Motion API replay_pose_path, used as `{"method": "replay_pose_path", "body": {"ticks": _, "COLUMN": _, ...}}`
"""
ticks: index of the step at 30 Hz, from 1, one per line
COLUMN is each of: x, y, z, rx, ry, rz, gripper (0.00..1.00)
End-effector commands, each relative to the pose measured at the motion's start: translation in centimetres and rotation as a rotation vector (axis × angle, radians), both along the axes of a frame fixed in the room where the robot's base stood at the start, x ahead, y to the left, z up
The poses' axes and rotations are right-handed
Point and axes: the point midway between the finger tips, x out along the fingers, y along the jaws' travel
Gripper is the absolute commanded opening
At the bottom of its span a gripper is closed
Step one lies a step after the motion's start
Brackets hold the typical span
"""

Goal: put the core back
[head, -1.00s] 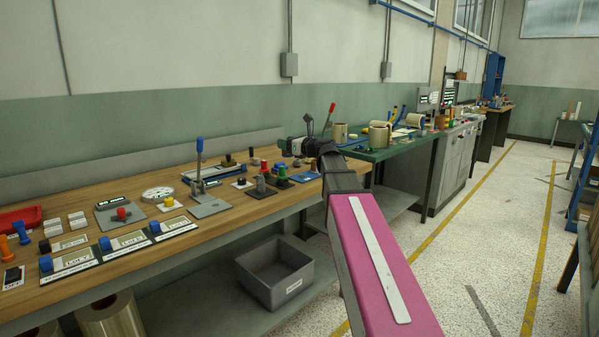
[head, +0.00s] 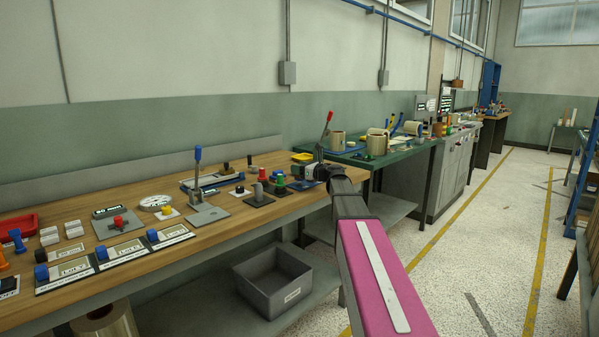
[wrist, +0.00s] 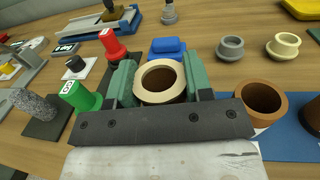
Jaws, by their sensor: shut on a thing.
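My gripper (wrist: 160,84) is shut on a short round core (wrist: 160,63) with a cream rim and a brown hollow inside, held between two green pads. Brown hollow cores (wrist: 262,92) stand just right of the gripper on a blue board (wrist: 285,138); one is cut off by the picture's right edge. The wrist view does not show whether the held core's underside touches anything. In the head view my gripper (head: 314,172) is at the right end of the wooden bench, and the held core cannot be made out.
Red (wrist: 110,43) and green (wrist: 75,95) knobbed pieces stand close left of the gripper. A blue block (wrist: 167,48) lies just behind it. Small grey (wrist: 231,47) and cream (wrist: 283,44) collars stand beyond. A lever press (head: 200,195) stands farther left; a grey bin (head: 273,280) sits below.

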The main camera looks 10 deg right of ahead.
Motion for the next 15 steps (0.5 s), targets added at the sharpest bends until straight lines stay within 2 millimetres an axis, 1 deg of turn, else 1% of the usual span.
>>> {"method": "replay_pose_path", "body": {"ticks": 1, "x": -0.01, "y": 0.0, "z": -0.72, "rx": 0.001, "ry": 0.002, "rz": 0.0, "gripper": 0.2}}
{"method": "replay_pose_path", "body": {"ticks": 3, "x": -0.01, "y": 0.01, "z": -1.14, "rx": -0.001, "ry": 0.001, "rz": 0.0, "gripper": 0.2}}
{"method": "replay_pose_path", "body": {"ticks": 10, "x": -0.01, "y": 0.01, "z": -1.12, "rx": -0.001, "ry": -0.001, "rz": 0.0, "gripper": 0.2}}
{"method": "replay_pose_path", "body": {"ticks": 15, "x": 0.0, "y": 0.0, "z": -1.49, "rx": 0.0, "ry": 0.0, "rz": 0.0, "gripper": 0.2}}
